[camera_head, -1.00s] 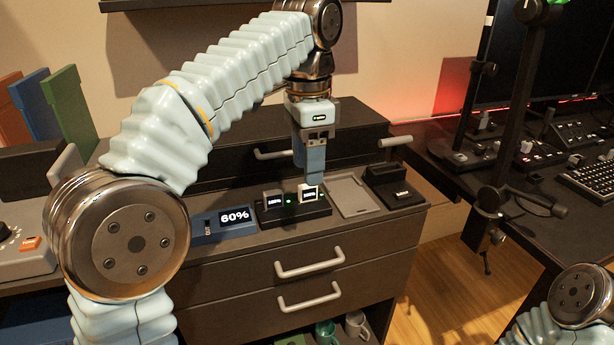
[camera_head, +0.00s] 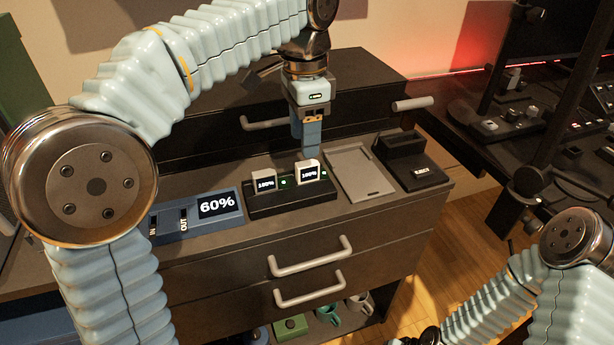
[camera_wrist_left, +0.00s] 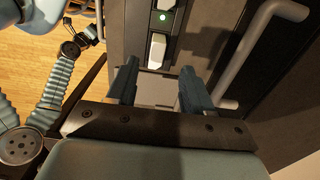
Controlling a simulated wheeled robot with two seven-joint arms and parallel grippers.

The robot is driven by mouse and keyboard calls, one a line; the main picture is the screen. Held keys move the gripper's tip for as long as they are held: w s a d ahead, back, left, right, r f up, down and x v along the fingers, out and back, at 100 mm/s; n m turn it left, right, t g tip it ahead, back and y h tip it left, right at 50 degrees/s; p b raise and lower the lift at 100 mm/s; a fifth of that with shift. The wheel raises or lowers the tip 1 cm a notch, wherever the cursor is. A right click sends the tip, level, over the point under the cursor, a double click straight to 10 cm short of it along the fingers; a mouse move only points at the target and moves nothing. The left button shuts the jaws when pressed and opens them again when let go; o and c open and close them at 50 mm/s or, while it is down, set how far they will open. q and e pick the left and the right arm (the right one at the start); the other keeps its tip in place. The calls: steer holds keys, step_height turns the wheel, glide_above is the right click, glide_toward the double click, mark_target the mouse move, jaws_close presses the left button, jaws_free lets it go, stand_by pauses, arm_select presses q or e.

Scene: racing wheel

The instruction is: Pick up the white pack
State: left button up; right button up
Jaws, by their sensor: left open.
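The white pack (camera_head: 307,171) stands in the right slot of a black charging dock (camera_head: 290,204), its small screen facing front. A greyer pack (camera_head: 263,180) stands in the left slot, with a green light between them. My left gripper (camera_head: 311,150) points down just behind the white pack, open and empty. In the left wrist view, the white pack (camera_wrist_left: 157,50) lies ahead of the two spread fingers (camera_wrist_left: 158,88), apart from them. In that view my right gripper (camera_wrist_left: 78,38) is small at upper left; its jaws are unclear.
A blue unit (camera_head: 198,214) reading 60% sits left of the dock. A flat grey tray (camera_head: 358,173) and a black holder (camera_head: 412,160) stand right. A dark drawer box with a handle (camera_head: 265,123) rises behind. Mugs (camera_head: 328,314) sit on a shelf below.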

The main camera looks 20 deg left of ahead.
mark_target(305, 164)
arm_select(q)
steer(key=f, duration=0.2)
steer(key=f+b, duration=0.1)
steer(key=f, duration=0.2)
steer(key=shift+s+d+f, duration=0.1)
steer(key=shift+s+f, duration=0.1)
steer(key=shift+f, duration=0.05)
jaws_close()
